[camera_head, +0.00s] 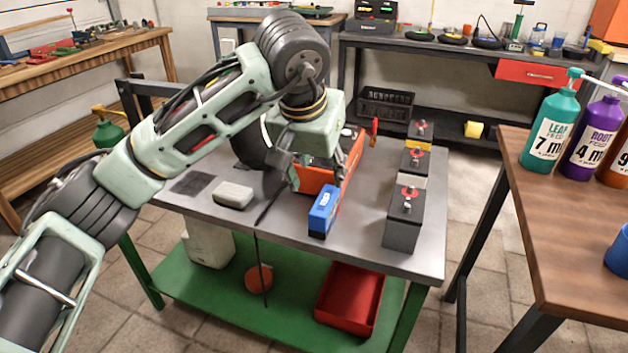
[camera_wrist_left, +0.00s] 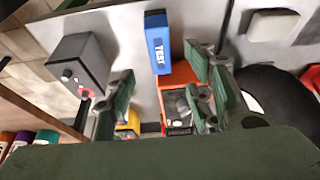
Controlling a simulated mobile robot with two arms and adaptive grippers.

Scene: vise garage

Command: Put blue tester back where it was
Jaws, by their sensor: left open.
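The blue tester (camera_head: 323,210), a small block with a dark end, stands near the front edge of the grey work table, just in front of an orange box. In the left wrist view the tester (camera_wrist_left: 158,45) shows the letters TEST and lies beyond my fingertips. My left gripper (camera_head: 322,172) is open above the orange box, behind the tester. Its two fingers (camera_wrist_left: 160,95) are spread wide in the left wrist view, with nothing held between them. My right gripper is not in view.
Several dark batteries (camera_head: 404,214) line the right of the table. The orange box (camera_head: 352,160) sits under my left gripper, partly hidden. A pale grey block (camera_head: 233,195) lies to the left. A red bin (camera_head: 350,297) is on the green lower shelf (camera_head: 225,300). Bottles (camera_head: 550,130) stand on the wooden table.

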